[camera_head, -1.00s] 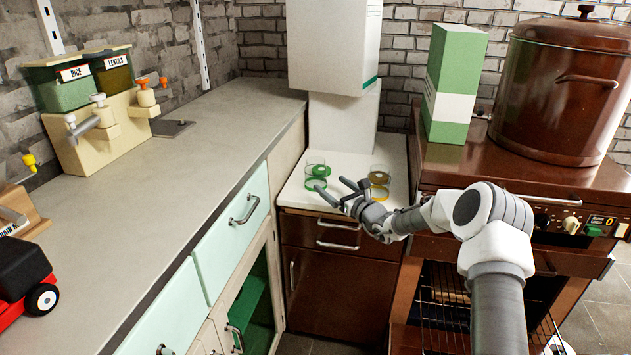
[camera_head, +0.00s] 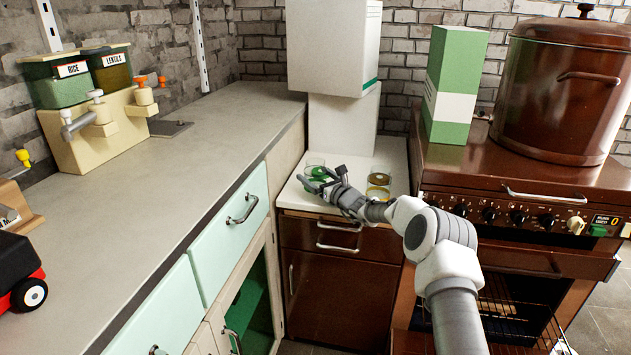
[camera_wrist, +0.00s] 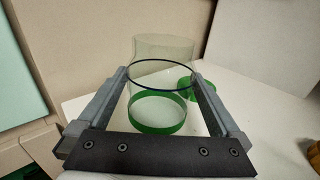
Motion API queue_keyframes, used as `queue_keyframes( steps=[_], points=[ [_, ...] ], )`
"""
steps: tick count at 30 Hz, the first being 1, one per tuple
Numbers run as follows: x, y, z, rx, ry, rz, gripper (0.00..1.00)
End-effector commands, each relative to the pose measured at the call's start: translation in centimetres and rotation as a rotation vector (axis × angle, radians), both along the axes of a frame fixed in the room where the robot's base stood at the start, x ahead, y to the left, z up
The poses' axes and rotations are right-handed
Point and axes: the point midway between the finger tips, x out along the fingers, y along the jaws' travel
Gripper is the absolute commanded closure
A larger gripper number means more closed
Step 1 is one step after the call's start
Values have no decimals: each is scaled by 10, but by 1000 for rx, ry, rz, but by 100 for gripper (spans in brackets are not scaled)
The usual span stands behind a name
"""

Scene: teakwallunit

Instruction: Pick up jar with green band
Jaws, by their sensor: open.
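The jar with green band (camera_wrist: 158,112) is a clear glass cylinder in the wrist view, with a green ring around its lower part. It stands on a white surface between the two fingers of my gripper (camera_wrist: 160,76), with a finger on each side. My gripper is open; I cannot tell whether a finger touches the glass. In the head view my gripper (camera_head: 322,181) is low over the white counter, at the green and glass items, and partly hides them. A small green round thing (camera_wrist: 203,90) sits just behind the jar to the right.
A jar with a yellow band (camera_head: 379,193) stands to the right on the white counter (camera_head: 345,168). Tall white boxes (camera_head: 343,120) stand behind. A stove with a large brown pot (camera_head: 560,90) and a green-and-white box (camera_head: 455,85) is at the right.

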Motion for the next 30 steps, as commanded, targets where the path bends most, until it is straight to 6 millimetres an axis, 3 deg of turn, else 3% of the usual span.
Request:
queue_keyframes(
  steps=[8,21,30],
  points=[
    [1,1,0,0,0,0,0],
    [1,1,0,0,0,0,77],
    [1,1,4,0,-2,0,79]
  ],
)
